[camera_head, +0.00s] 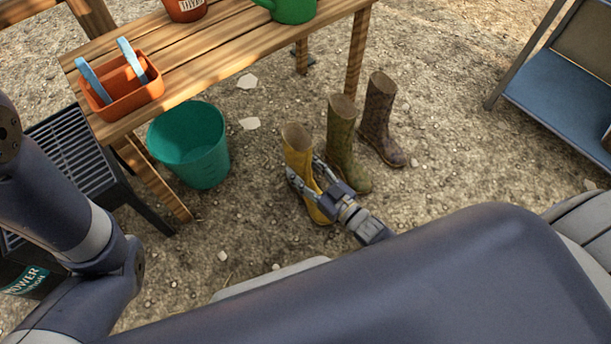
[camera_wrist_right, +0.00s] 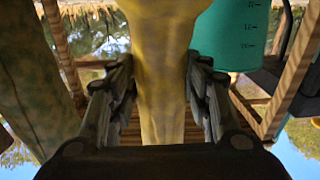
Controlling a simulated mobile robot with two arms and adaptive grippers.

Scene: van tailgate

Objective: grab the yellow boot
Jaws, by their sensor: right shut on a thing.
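The yellow boot (camera_head: 297,147) stands upright on the gravel beside the wooden table, at the left end of a row of boots. My right gripper (camera_head: 307,176) is shut on the shaft of the yellow boot, coming in from the lower right. In the right wrist view the yellow boot (camera_wrist_right: 160,75) fills the middle, with a finger of the right gripper (camera_wrist_right: 160,100) on either side of it. The gripper hides part of the boot's lower shaft and foot. My left gripper is not in view; only its arm shows at the left.
An olive boot (camera_head: 342,140) stands close to the right of the yellow one, then a brown boot (camera_head: 379,115). A teal bucket (camera_head: 190,145) is to the left. The wooden table (camera_head: 225,65) is behind, and a blue shelf (camera_head: 555,100) stands at the right.

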